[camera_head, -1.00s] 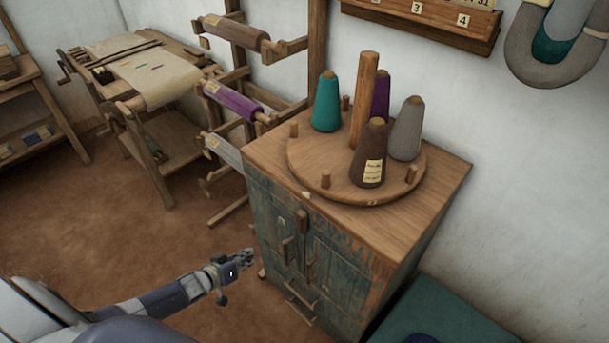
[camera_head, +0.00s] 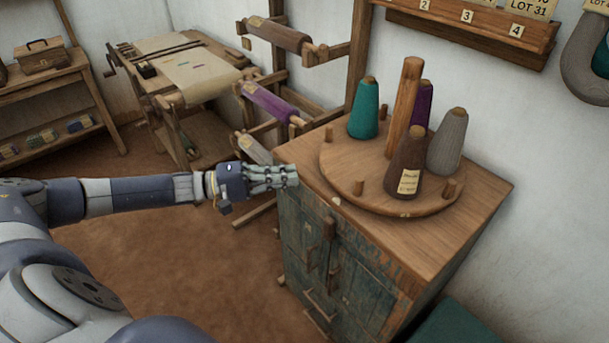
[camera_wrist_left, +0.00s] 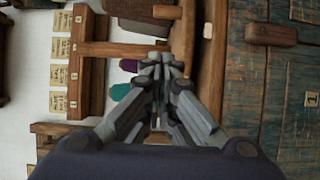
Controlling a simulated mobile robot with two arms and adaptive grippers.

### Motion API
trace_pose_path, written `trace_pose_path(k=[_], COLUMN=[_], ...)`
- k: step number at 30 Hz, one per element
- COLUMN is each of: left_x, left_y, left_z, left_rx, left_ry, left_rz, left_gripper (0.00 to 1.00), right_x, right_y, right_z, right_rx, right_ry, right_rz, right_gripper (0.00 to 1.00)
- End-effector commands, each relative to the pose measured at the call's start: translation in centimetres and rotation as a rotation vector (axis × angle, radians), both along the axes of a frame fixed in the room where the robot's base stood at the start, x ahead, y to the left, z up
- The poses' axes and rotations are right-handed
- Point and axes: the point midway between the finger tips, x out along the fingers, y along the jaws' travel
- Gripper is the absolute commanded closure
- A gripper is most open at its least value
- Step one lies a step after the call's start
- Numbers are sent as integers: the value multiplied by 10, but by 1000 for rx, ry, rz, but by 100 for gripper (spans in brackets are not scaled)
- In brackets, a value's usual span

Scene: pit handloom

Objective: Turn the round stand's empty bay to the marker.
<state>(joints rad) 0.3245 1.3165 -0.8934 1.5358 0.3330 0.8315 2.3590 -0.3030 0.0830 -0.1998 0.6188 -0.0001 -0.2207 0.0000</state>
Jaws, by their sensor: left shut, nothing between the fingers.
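The round wooden stand (camera_head: 385,190) sits on the cabinet top, with a tall centre post (camera_head: 404,105) and short pegs around its rim. It holds a teal cone (camera_head: 364,110), a purple cone (camera_head: 421,105), a grey cone (camera_head: 447,142) and a brown labelled cone (camera_head: 406,165). The bay at its left front (camera_head: 345,163) looks empty. A small pale mark, perhaps the marker (camera_head: 336,201), is near the cabinet top's front edge. My left gripper (camera_head: 293,176) is shut and empty beside the cabinet's left front corner, apart from the stand. It also shows in the left wrist view (camera_wrist_left: 160,65).
The cabinet (camera_head: 345,265) has weathered doors with protruding handles. A rack with wrapped rollers (camera_head: 268,103) stands close behind my left gripper. A loom table (camera_head: 180,75) and a shelf (camera_head: 50,90) are at the left. A numbered wall rack (camera_head: 465,35) hangs behind the stand.

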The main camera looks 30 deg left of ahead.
Motion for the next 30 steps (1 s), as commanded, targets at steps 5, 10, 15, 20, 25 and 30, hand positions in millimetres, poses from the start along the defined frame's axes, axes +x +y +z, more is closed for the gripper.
trace_pose_path(k=[5,10,15,20,25,30], left_x=[24,48,56,55,55,55], left_y=[-28,-54,-80,-97,-104,-104], left_z=[5,4,4,2,1,0], left_rx=[-3,-1,-1,1,3,3], left_ry=[-7,-6,-1,-1,-2,-2], left_rz=[-1,0,-1,1,2,3], left_gripper=[100,100,100,100,100,100], right_x=[3,4,4,4,4,4], right_y=[0,1,1,2,5,6], right_z=[11,19,30,36,37,37], right_rx=[1,1,1,3,6,7], right_ry=[-4,-6,-6,-6,-7,-6], right_rz=[0,0,0,0,-1,-1], right_gripper=[60,60,60,60,60,60])
